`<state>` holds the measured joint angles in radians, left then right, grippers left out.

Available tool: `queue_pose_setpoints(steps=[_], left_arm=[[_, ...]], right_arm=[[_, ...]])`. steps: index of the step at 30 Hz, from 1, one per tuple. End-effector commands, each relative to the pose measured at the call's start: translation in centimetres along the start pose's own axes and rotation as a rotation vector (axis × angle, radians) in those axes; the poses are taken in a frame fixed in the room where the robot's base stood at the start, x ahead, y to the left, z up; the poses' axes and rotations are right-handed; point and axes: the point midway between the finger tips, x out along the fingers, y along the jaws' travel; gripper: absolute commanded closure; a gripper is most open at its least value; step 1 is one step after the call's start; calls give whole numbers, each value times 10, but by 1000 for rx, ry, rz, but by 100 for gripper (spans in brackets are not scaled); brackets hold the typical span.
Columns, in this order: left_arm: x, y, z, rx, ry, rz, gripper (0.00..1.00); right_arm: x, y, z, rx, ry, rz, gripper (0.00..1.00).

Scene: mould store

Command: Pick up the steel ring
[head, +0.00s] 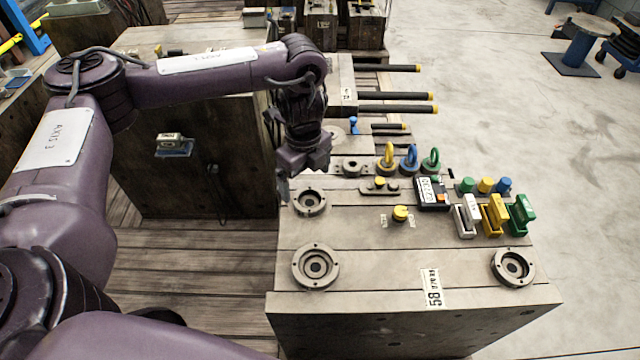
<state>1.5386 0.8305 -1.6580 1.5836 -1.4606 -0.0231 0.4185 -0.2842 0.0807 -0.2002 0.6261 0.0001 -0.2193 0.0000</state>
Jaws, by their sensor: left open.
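Several round grey metal rings with a central hole lie on the top of the mould block (390,275). One ring (310,202) is at the left edge, one (315,265) at the front left, one (513,267) at the front right. A smaller grey ring-like piece (352,167) lies near the back. I cannot tell which is the steel ring. My left gripper (302,182) is open, pointing down near the left-edge ring; nothing shows between its fingers. Contact cannot be judged. My right gripper is not in view.
Yellow (388,157), blue (409,158) and green (431,160) lifting eyes stand at the back. A dark box (432,193) and coloured clamp pieces (494,215) stand to the right. Dark rods (398,109) stick out behind. The block's front middle is mostly clear.

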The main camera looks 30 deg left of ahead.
Motion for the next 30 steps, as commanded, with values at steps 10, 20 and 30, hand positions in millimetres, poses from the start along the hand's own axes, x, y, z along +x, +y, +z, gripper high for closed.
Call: queue_pose_setpoints(steps=[10, 20, 30], left_arm=[[35, -2, 0, 0, 2, 2, 4], [77, -8, 1, 1, 1, 2, 4], [78, -8, 1, 1, 0, 0, 12]], right_arm=[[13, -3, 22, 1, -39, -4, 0], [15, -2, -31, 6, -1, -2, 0], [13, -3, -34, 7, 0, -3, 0]])
